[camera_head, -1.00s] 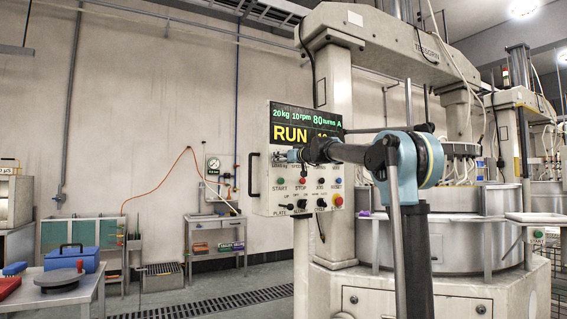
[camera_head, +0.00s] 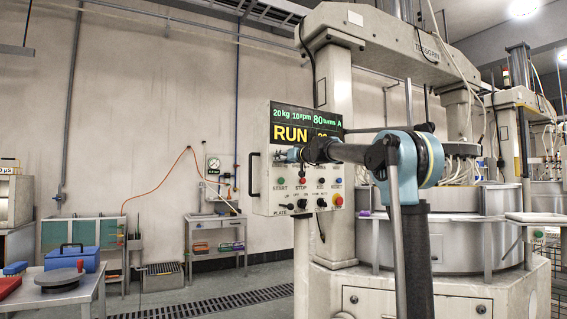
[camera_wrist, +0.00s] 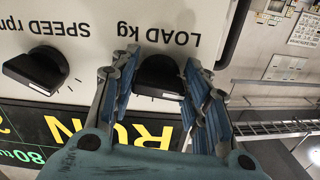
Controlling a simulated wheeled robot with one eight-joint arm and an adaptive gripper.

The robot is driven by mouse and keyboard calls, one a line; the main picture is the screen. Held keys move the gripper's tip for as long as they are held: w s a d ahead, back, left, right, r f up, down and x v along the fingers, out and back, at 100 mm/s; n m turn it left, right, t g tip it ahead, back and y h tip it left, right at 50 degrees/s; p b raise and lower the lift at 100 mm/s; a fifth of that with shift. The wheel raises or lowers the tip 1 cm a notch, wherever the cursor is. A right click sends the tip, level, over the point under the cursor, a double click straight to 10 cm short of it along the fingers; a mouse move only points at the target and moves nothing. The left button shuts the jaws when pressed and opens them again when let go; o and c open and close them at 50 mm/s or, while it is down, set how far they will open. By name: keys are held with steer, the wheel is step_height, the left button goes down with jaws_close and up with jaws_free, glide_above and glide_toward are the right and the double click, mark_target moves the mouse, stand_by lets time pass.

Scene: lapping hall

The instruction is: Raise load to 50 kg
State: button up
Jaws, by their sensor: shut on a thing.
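The LOAD kg knob (camera_wrist: 158,84) is black and sits on the white panel in the wrist view, under its upside-down label. My gripper (camera_wrist: 160,70) is shut on this knob, one blue-padded finger on each side. In the head view my gripper (camera_head: 293,155) reaches the control panel (camera_head: 262,180) and hides the knob. The display (camera_head: 300,125) reads 20 kg, 10 rpm, 80 turns and A, with a yellow RUN below. The number beside RUN is partly hidden by my arm.
The SPEED rpm knob (camera_wrist: 35,72) is beside the load knob. Below the display are START (camera_head: 279,181) and a red STOP (camera_head: 301,180) button, with more knobs. The lapping machine (camera_head: 470,230) stands right. A table with a blue box (camera_head: 75,257) is at lower left.

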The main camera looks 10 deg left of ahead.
steer(key=m, duration=0.8)
steer(key=shift+r, duration=0.1)
steer(key=m, duration=0.4)
steer(key=shift+r, duration=0.1)
steer(key=shift+m, duration=2.1)
steer(key=o, duration=1.1)
steer(key=shift+c, duration=0.2)
